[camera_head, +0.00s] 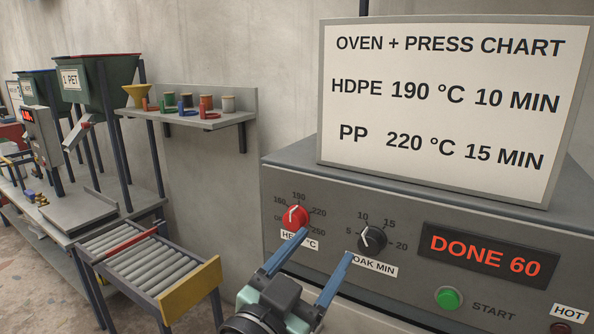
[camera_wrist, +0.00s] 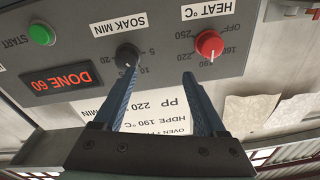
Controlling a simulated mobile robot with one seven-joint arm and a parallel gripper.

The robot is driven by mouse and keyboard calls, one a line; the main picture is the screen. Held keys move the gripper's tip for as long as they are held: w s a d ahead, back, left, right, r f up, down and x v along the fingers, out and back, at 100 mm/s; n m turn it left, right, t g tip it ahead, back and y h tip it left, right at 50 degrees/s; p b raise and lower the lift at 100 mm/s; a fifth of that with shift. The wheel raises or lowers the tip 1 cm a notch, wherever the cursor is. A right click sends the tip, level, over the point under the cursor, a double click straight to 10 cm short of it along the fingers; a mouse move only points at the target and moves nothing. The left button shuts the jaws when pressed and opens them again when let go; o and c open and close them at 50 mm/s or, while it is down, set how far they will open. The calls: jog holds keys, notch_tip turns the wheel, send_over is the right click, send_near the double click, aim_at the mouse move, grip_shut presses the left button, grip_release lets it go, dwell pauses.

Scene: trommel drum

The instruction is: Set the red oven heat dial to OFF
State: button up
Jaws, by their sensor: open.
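The red oven heat dial (camera_head: 296,218) is on the left of the grey oven's front panel; it also shows in the wrist view (camera_wrist: 209,44), which is upside down. Its white pointer points roughly up, near the 160 to 190 marks and away from OFF. In the wrist view (camera_wrist: 159,70), one fingertip overlaps the black dial; contact cannot be told.
The black soak dial (camera_head: 372,239) is right of the red dial. Further right are a display (camera_head: 488,255) reading DONE 60, a green START button (camera_head: 448,298) and a HOT label (camera_head: 569,313). A chart board (camera_head: 445,100) stands on the oven. A roller conveyor (camera_head: 150,262) is at left.

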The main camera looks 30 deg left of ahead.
jog(key=g+p, duration=0.1)
jog(key=p, duration=0.8)
send_near(291, 223)
jog(key=w+p, duration=0.2)
jog(key=w, duration=0.2)
jog(key=w+p, duration=0.2)
jog(key=w, duration=0.1)
jog(key=shift+w+a+r, duration=0.15)
jog(key=shift+w+r, duration=0.05)
jog(key=shift+w, duration=0.2)
jog(key=shift+w+f, duration=0.15)
jog(key=shift+w, duration=0.55)
grip_shut()
